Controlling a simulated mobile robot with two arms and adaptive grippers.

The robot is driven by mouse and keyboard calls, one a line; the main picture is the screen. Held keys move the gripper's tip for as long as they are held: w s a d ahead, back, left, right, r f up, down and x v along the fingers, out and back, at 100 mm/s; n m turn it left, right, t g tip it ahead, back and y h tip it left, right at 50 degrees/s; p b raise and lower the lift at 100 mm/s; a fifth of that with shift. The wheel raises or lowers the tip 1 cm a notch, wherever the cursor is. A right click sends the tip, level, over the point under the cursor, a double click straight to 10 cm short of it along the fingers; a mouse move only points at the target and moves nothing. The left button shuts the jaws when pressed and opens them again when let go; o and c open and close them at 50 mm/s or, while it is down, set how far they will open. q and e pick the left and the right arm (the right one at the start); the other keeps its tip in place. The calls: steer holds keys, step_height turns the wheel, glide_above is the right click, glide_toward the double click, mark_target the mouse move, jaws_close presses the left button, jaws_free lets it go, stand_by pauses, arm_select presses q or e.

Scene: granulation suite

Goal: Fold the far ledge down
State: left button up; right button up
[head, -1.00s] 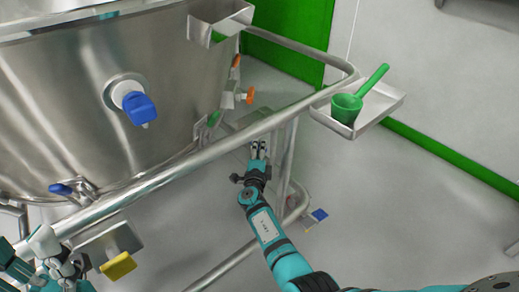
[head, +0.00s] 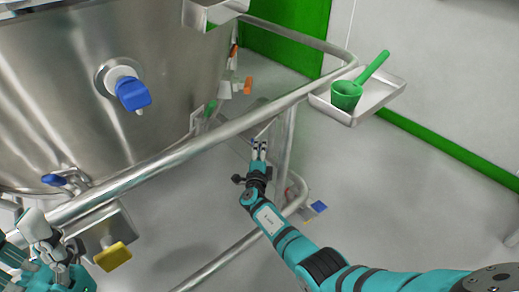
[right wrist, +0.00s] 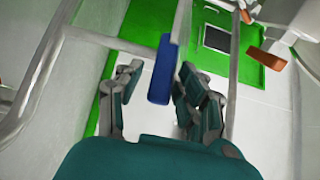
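A grey metal ledge (head: 262,131) shows partly behind the rail, just beyond my right gripper; its exact tilt is hard to tell. In the right wrist view a blue tab (right wrist: 162,70) sits between the two fingers of my right gripper (right wrist: 158,92). The fingers stand apart on either side of it. In the head view this gripper (head: 259,150) is below the rail. A nearer ledge (head: 92,227) with a yellow tab (head: 113,256) is at lower left. My left gripper (head: 60,252) is beside it, its fingers too crowded together to read.
A curved metal rail (head: 215,137) runs around the large steel vessel (head: 60,90) and over my right gripper. A tray (head: 384,94) with a green scoop (head: 346,95) is on the rail's right. Blue-handled (head: 133,93) and orange-handled fittings are on the vessel side. Floor at right is clear.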

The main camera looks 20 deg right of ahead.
steer(key=shift+r, duration=0.15)
steer(key=v, duration=1.2)
